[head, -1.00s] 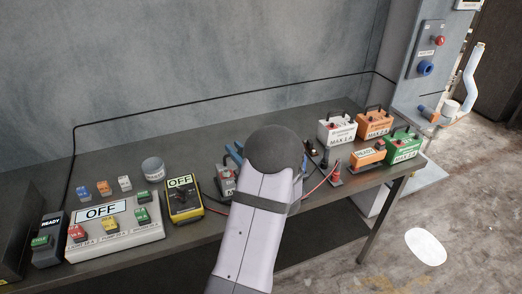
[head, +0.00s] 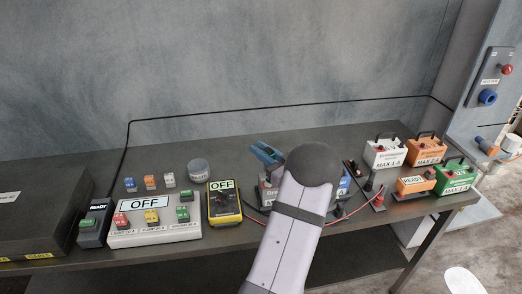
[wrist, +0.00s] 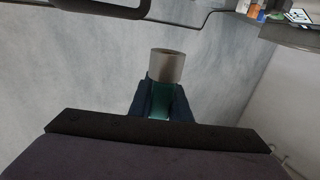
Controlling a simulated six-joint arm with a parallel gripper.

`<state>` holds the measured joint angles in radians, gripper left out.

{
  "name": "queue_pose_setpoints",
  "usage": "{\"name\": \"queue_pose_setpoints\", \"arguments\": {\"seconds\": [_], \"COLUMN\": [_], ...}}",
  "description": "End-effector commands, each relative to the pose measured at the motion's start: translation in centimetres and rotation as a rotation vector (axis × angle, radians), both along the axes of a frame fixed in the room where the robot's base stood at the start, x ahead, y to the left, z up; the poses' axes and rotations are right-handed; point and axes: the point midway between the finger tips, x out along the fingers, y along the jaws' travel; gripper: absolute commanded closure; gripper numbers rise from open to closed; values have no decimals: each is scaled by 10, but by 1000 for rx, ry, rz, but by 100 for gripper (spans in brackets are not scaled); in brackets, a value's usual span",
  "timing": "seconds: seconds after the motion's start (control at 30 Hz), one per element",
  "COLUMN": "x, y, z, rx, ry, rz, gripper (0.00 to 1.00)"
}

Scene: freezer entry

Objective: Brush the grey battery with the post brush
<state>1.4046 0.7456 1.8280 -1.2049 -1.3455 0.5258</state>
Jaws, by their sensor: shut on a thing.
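The grey battery (head: 266,194) stands on the bench, mostly hidden behind my arm in the head view; part of its lettered front shows. My gripper's blue fingers (wrist: 166,101) are shut on a teal-bodied tool with a pale grey cylindrical end, which looks like the post brush (wrist: 167,65). The cylinder sticks out beyond the fingertips. In the head view the blue fingers (head: 266,153) show above and behind the grey battery, left of my arm. I cannot tell from this view how far they are from its posts.
A blue battery (head: 343,187) is partly hidden right of my arm, with red and black leads nearby. A yellow meter (head: 224,203) and a switch panel (head: 155,235) lie left.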

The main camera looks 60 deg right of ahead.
Motion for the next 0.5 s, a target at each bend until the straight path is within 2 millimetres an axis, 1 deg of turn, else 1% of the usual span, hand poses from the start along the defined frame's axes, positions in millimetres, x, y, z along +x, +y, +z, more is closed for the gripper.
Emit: {"name": "queue_pose_setpoints", "arguments": {"seconds": [0.5], "x": [0], "y": [0], "z": [-30], "rx": [1], "ry": [-1], "rz": [0], "gripper": [100]}}
